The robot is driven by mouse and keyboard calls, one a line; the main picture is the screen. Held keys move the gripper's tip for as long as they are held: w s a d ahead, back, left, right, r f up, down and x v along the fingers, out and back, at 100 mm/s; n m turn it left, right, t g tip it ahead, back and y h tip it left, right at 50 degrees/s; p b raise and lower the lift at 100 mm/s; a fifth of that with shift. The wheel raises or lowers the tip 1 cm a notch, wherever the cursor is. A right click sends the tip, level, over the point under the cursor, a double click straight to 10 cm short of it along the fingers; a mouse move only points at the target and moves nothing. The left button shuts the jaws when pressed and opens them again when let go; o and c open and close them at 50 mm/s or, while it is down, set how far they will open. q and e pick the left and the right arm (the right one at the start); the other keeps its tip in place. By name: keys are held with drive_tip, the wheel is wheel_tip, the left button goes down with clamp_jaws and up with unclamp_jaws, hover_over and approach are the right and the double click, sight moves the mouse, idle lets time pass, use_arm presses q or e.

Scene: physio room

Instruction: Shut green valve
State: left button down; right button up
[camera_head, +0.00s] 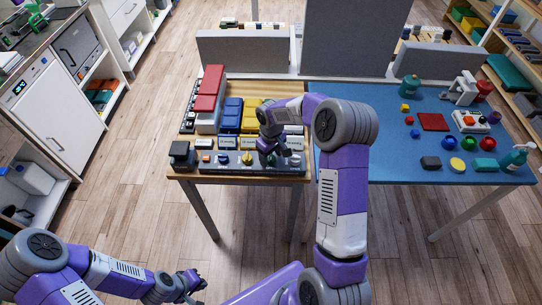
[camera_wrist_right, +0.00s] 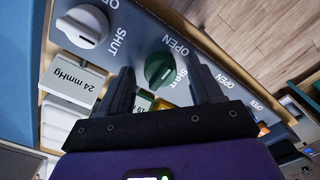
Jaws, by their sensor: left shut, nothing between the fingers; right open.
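The green valve (camera_wrist_right: 159,69) is a round knob with a pale mark, on a blue-grey panel (camera_wrist_right: 135,45) lettered OPEN and SHUT. In the right wrist view it lies between and just beyond the fingertips of my right gripper (camera_wrist_right: 162,74), which is open. I cannot tell whether the fingers touch it. In the head view my right gripper (camera_head: 276,158) is over the right part of the panel and hides the green valve. My left gripper (camera_head: 194,284) is shut and empty, low over the floor, away from the table.
A white valve (camera_wrist_right: 83,26) and a display reading 24 mmHg (camera_wrist_right: 75,78) sit beside the green valve. A yellow knob (camera_head: 247,158) and a blue knob (camera_head: 222,158) are left of my right gripper. The blue table (camera_head: 385,165) at the right holds several small objects.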

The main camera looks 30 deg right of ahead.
drive_tip(key=shift+c, duration=0.3)
drive_tip(key=c, duration=1)
drive_tip(key=m, duration=0.3)
drive_tip(key=shift+m, duration=0.4)
drive_tip(key=m, duration=0.4)
drive_tip(key=shift+m, duration=0.3)
drive_tip(key=m+p, duration=0.1)
drive_tip(key=m, duration=0.3)
drive_tip(key=shift+m, duration=0.3)
drive_tip(key=shift+m+p, duration=0.8)
drive_tip(key=shift+m, duration=1.6)
drive_tip(key=shift+f, duration=0.1)
